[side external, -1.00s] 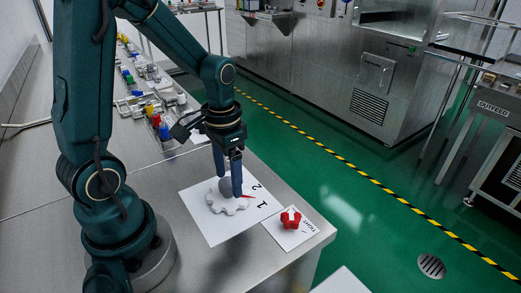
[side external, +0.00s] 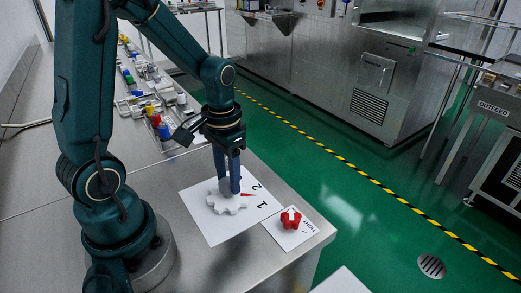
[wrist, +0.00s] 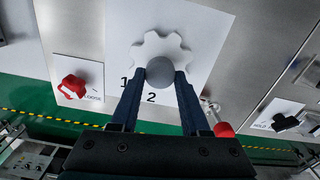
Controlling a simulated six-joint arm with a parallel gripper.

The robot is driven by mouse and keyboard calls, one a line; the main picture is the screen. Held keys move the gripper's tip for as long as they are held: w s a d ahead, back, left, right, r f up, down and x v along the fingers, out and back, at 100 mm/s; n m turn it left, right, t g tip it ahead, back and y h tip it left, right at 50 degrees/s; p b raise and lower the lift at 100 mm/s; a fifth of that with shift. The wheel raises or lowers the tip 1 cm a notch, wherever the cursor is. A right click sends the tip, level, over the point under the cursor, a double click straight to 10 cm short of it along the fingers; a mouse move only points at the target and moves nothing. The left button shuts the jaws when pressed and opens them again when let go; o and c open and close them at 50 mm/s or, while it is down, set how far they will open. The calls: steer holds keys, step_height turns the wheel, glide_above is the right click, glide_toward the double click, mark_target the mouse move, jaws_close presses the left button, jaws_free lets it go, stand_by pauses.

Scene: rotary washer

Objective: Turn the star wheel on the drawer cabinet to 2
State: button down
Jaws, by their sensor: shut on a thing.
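The star wheel (side external: 226,205) is a pale, gear-shaped disc with a round grey hub. It lies on a white plate (side external: 209,233) printed with 1 and 2. A thin red pointer (side external: 247,194) sticks out from the wheel on the side of the numbers, roughly between 1 and 2. My gripper (side external: 229,192) points down and is shut on the hub. In the wrist view the fingertips (wrist: 160,75) press both sides of the hub, with the wheel (wrist: 150,45) around it. The pointer is not visible there.
A red knob (side external: 291,218) on its own small labelled card stands close beside the plate, near the bench edge. The wrist view also shows a red-ended part (wrist: 222,130) and a black knob (wrist: 285,123). Small coloured items (side external: 155,118) stand in trays behind.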

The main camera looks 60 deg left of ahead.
mark_target(228, 180)
steer(key=n, duration=0.4)
steer(key=shift+a+n, duration=0.1)
steer(key=shift+n, duration=1.5)
steer(key=shift+c, duration=1.9)
jaws_free()
steer(key=shift+r, duration=0.1)
steer(key=shift+r, duration=2.5)
